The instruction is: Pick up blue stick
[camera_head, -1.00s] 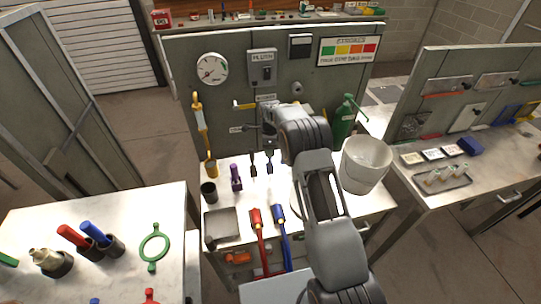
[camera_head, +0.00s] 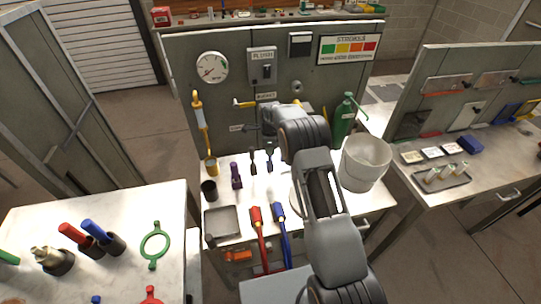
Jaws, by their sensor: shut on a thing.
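A blue stick (camera_head: 95,231) leans in a dark round holder on the left table, beside a red stick (camera_head: 73,234). A blue-handled tool (camera_head: 280,213) lies on the middle bench, right of a red-handled one (camera_head: 256,216). My gripper (camera_head: 268,130) is over the back of the middle bench, close to the grey panel and far from the blue stick. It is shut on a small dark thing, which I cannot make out. My wrist hides part of the gripper.
A white bucket (camera_head: 366,162) and a green bottle (camera_head: 343,120) stand right of my arm. A purple object (camera_head: 236,175), a dark cup (camera_head: 209,190) and a grey tray (camera_head: 222,221) stand on the middle bench. A green ring tool (camera_head: 154,245) lies on the left table.

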